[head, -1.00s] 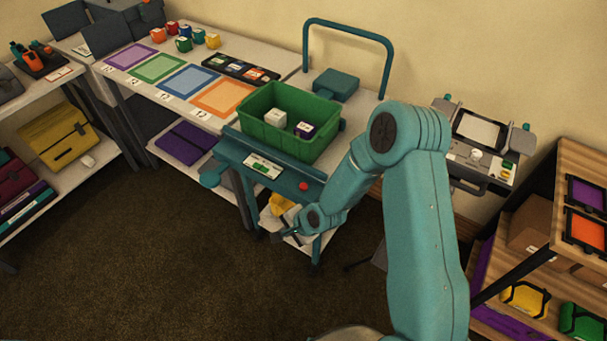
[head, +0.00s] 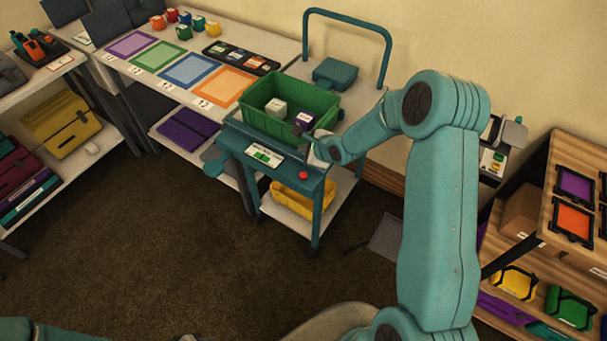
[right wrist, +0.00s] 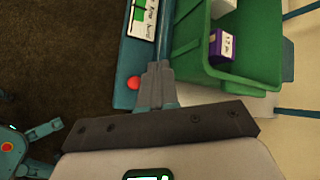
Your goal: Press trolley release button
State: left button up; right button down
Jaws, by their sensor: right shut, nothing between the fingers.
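The trolley (head: 228,140) is teal with a light deck. A round red button (head: 303,175) sits at the right end of its front panel, beside a green-and-white label (head: 264,156). The button also shows in the right wrist view (right wrist: 133,83), uncovered. My right gripper (head: 302,131) is shut and empty over the panel's right end, by the green bin. In the right wrist view its fingertips (right wrist: 158,68) appear just right of the button; I cannot tell their height above the panel. My left gripper is out of view.
The green bin (head: 258,122) on the trolley holds a white box (head: 276,107) and a purple box (head: 304,119). A yellow tray (head: 302,199) lies on the lower shelf. A wooden shelf (head: 577,150) stands at right. The floor in front is clear.

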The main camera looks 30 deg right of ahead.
jog(key=b, duration=0.7)
send_over(305, 177)
notch_tip(305, 177, down, 7)
jog(key=shift+r, duration=0.1)
jog(key=shift+f, duration=0.85)
dwell(0.7)
jog(key=shift+f+b, duration=0.35)
jog(key=shift+f, duration=0.1)
jog(key=shift+f+b, duration=0.3)
jog(key=shift+f, duration=0.2)
dwell(0.5)
jog(key=shift+r, duration=0.15)
jog(key=shift+r+p, duration=0.8)
jog(key=shift+p, duration=0.1)
